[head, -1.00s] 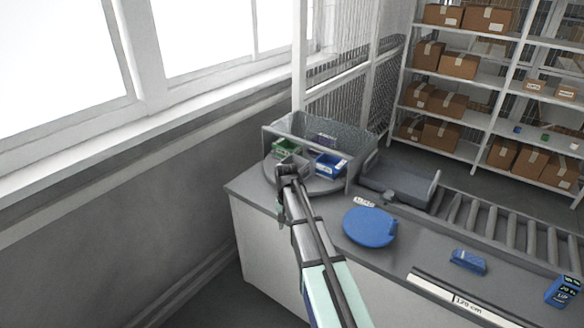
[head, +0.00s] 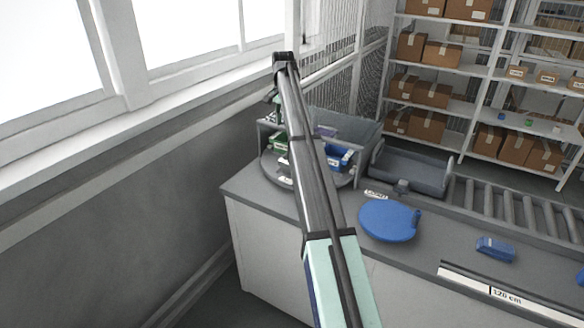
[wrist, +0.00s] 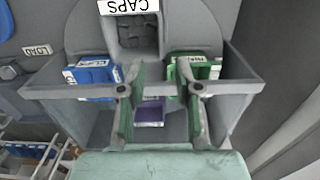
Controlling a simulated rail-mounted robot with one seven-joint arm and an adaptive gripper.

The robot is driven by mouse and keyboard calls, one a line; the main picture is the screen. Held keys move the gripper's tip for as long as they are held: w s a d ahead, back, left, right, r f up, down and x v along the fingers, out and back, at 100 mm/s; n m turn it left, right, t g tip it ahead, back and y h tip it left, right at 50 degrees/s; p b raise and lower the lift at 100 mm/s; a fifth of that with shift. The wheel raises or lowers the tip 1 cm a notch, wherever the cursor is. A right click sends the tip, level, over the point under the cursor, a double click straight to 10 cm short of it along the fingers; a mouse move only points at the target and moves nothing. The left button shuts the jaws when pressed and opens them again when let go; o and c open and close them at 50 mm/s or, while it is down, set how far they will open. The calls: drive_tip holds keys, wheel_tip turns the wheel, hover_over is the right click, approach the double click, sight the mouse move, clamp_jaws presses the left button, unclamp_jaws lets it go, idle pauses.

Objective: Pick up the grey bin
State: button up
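The grey bin (wrist: 138,36), with a white CAPS label, sits on the round grey turntable (wrist: 85,15) at the top of the wrist view. In the head view my arm hides most of it. My gripper (wrist: 160,76) is open, its two fingers wide apart with nothing held between them. The fingers appear just below the grey bin in the wrist view, apart from it. In the head view my gripper (head: 274,100) hangs above the turntable area, partly hidden by my wrist.
A blue bin (wrist: 93,76), a green bin (wrist: 197,70) and a purple bin (wrist: 150,112) stand around the turntable. A grey-rimmed clear guard (wrist: 232,86) surrounds its far side. A grey tray (head: 410,172), a blue disc (head: 388,221) and rollers lie to the right.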

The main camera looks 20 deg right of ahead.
drive_tip(key=p, duration=0.3)
hover_over(285, 155)
wheel_tip(285, 155, down, 10)
drive_tip(key=shift+a+f, duration=0.1)
drive_tip(key=shift+f, duration=0.05)
drive_tip(key=shift+w+d+f+p, duration=0.1)
drive_tip(key=shift+f+p, duration=0.65)
drive_tip(key=shift+f, duration=0.6)
drive_tip(key=shift+w+d+f+p, duration=0.1)
drive_tip(key=shift+f+p, duration=0.6)
drive_tip(key=shift+f, duration=0.6)
clamp_jaws()
